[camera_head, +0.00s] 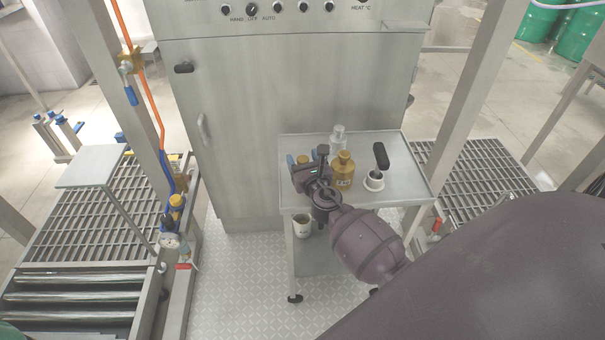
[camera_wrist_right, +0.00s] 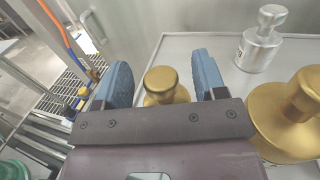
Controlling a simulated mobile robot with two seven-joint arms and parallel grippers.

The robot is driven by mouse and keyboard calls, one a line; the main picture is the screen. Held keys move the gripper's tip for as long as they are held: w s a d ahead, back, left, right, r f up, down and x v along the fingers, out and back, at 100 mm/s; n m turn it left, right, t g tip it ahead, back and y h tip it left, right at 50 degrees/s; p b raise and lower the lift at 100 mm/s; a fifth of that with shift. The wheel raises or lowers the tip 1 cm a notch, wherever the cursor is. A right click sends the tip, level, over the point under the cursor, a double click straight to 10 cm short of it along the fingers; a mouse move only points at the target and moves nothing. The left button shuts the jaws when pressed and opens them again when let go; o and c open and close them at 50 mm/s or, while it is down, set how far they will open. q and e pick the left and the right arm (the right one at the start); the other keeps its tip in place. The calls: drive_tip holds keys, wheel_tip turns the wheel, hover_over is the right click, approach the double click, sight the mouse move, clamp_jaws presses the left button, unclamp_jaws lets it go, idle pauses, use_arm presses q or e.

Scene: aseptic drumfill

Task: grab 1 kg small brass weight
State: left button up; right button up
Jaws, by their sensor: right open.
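The small brass weight (camera_wrist_right: 163,82) shows in the right wrist view between the two blue fingers of my right gripper (camera_wrist_right: 162,75). The fingers are apart, with a visible gap on each side of its knob; its lower part is hidden by the gripper body. In the head view only a bit of the small brass weight (camera_head: 303,159) shows between the blue fingertips at the left of the steel cart top. A larger brass weight (camera_head: 344,170) stands just to its right, also in the wrist view (camera_wrist_right: 285,120). My left gripper does not show.
A silver weight (camera_head: 338,138) stands behind the larger brass one. A white cup (camera_head: 374,181) and a black-handled item (camera_head: 381,156) are at the cart top's right. The steel cart (camera_head: 405,160) stands before a grey cabinet (camera_head: 270,90). Frame posts flank both sides.

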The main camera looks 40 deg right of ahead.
drive_tip(key=shift+x, duration=1.1)
drive_tip(key=shift+c, duration=0.5)
clamp_jaws()
drive_tip(key=shift+r, duration=0.1)
